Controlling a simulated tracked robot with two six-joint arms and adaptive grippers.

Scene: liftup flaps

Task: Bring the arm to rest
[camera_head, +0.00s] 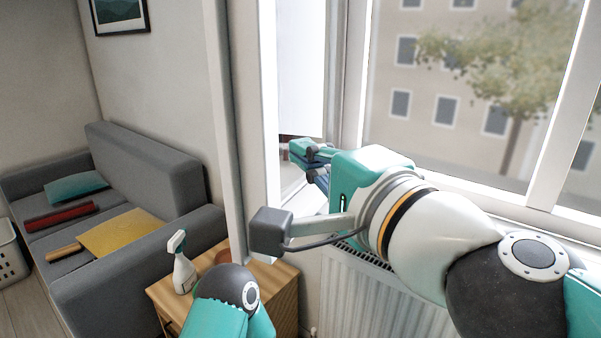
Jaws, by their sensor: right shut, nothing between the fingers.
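My right arm reaches in from the lower right across the window area. Its right gripper (300,155), teal with dark finger pads, points left and away beside the white frame. The fingers are shut with nothing between them, and their tips are partly hidden by the gripper's own body. A teal and dark link of mine shows at the bottom centre. My left gripper is out of view.
A white panel (302,70) is above the gripper, with a white post (228,130) to its left. A radiator (370,300) is below the window (450,100). A spray bottle (183,268) stands on a wooden cabinet (162,298). A grey sofa (150,165) is left.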

